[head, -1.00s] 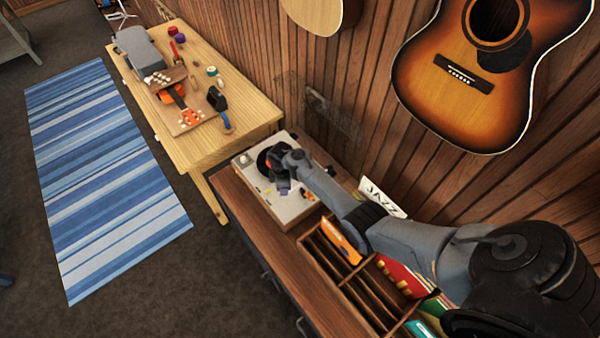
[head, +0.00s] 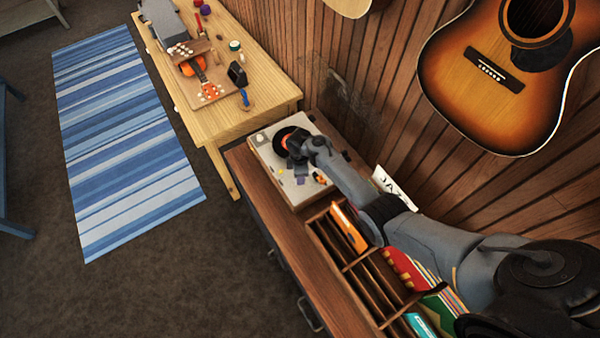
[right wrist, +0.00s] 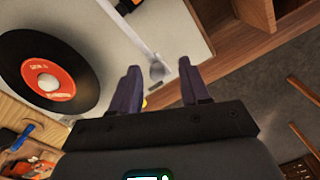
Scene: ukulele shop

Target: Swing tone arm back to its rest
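The turntable (head: 271,159) sits on the wooden cabinet, with a black record (head: 283,134) on it. The right wrist view shows the record (right wrist: 84,72) with its orange label at the left. The pale tone arm (right wrist: 128,32) runs down from the top to a grey head (right wrist: 157,72), which lies beside the record, clear of its edge. My right gripper (right wrist: 160,75) is open, its two dark fingers apart, with the head seen in the gap between the fingertips. Contact cannot be told. In the head view my right gripper (head: 300,172) hides part of the deck. My left gripper is not in view.
A wooden record rack (head: 362,270) with sleeves stands on the cabinet close to the turntable. A workbench (head: 272,92) with a ukulele and tools is beyond it. A sunburst guitar (head: 450,75) hangs on the plank wall (head: 400,130).

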